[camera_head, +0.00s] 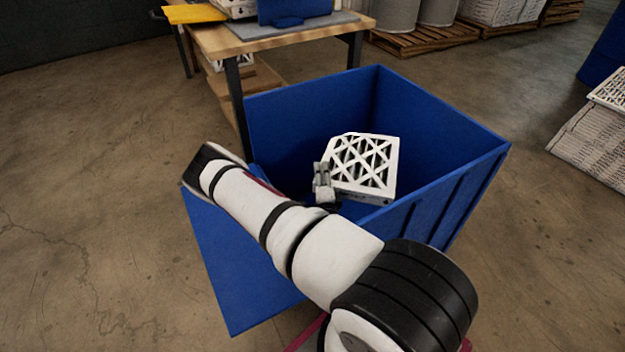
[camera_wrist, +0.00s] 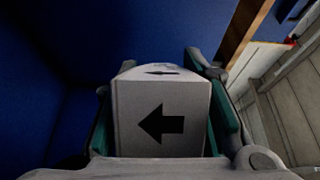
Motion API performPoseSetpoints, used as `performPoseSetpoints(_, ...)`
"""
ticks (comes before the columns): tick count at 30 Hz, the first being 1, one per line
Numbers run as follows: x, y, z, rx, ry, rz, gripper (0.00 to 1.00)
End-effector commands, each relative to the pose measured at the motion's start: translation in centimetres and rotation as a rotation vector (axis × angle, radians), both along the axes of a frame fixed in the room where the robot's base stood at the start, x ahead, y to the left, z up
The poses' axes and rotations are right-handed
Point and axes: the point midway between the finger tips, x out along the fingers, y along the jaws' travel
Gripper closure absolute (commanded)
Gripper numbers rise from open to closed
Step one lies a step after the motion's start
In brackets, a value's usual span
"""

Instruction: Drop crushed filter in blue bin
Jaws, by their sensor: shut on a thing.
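A white boxed filter (camera_head: 362,165) with a lattice face and dark openings shows in the head view, within the opening of the blue bin (camera_head: 478,165). Its upper left corner looks cut or pushed in. My gripper (camera_head: 325,183) is shut on the filter's left side. In the wrist view the filter (camera_wrist: 160,118) sits between my two fingers (camera_wrist: 162,100), its white edge marked with a black arrow. Blue bin walls (camera_wrist: 140,30) fill much of that view. I cannot tell whether the filter touches the bin's floor or walls.
A wooden table (camera_head: 225,42) with a grey mat and a blue item stands behind the bin. A stack of filters (camera_head: 590,140) is at the right. Pallets with grey drums (camera_head: 395,14) are at the back. Bare floor (camera_head: 90,180) lies to the left.

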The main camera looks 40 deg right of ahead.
Motion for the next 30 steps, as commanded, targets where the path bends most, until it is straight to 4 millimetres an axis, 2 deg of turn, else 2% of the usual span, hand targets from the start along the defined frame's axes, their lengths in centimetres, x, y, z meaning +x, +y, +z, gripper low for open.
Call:
performPoseSetpoints(4, -0.2, -0.7, -0.1, 0.000, 0.000, 0.000, 0.94)
performPoseSetpoints(13, -0.2, -0.8, -0.1, -0.001, 0.001, 0.001, 0.94)
performPoseSetpoints(14, -0.2, -0.8, -0.1, -0.001, 0.001, 0.001, 0.61)
performPoseSetpoints(17, -0.2, -0.8, -0.1, 0.000, 0.000, 0.001, 0.40)
performPoseSetpoints(26, -0.2, -0.7, -0.1, 0.001, 0.001, 0.000, 0.40)
performPoseSetpoints(30, -0.1, -0.7, 0.9, -0.001, 0.001, 0.001, 0.40)
